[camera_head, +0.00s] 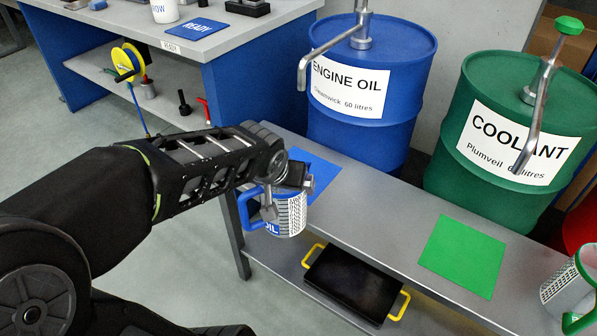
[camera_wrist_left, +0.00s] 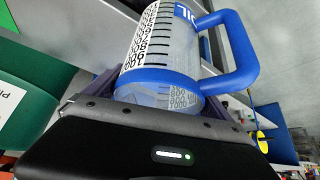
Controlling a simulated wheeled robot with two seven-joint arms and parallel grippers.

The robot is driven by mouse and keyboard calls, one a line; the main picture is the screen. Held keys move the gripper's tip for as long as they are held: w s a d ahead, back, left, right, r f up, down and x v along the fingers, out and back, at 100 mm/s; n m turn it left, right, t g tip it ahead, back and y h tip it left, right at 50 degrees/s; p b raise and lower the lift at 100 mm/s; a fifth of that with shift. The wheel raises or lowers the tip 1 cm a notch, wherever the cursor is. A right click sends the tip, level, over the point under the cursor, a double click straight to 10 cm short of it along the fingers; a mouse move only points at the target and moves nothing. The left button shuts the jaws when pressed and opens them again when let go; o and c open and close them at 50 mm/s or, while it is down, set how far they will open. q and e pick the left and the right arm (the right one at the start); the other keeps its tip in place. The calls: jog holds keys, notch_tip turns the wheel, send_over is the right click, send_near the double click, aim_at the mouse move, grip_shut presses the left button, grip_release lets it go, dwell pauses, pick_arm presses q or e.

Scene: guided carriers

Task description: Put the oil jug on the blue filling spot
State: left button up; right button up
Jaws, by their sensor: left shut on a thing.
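The oil jug (camera_head: 290,214) is a clear measuring jug with black scale marks, a blue label and a blue handle. My left gripper (camera_head: 284,188) is shut on it and holds it at the front edge of the grey bench. In the left wrist view the jug (camera_wrist_left: 165,50) sits between the fingers, its blue handle to the right. The blue filling spot (camera_head: 325,170) is a flat square on the bench in front of the blue engine oil drum (camera_head: 390,75). The jug and gripper partly cover the spot. I cannot tell whether the jug's base touches the bench. My right gripper is not in view.
A green coolant drum (camera_head: 505,150) stands right of the blue one, with a green spot (camera_head: 463,256) before it. A green-handled jug (camera_head: 572,288) stands at the bench's right end. A black tray (camera_head: 355,285) lies below. Pump spouts overhang the drums' fronts.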

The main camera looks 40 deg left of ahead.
pick_arm(q)
jog(key=w+a, duration=0.2)
jog(key=w, duration=0.4)
jog(key=w+a, duration=0.3)
jog(key=w, duration=0.4)
jog(key=shift+a, duration=0.35)
jog(key=w, duration=0.1)
jog(key=w+a+f, duration=0.1)
jog(key=w, duration=0.1)
jog(key=shift+w+a+f, duration=0.25)
jog(key=shift+a, duration=0.1)
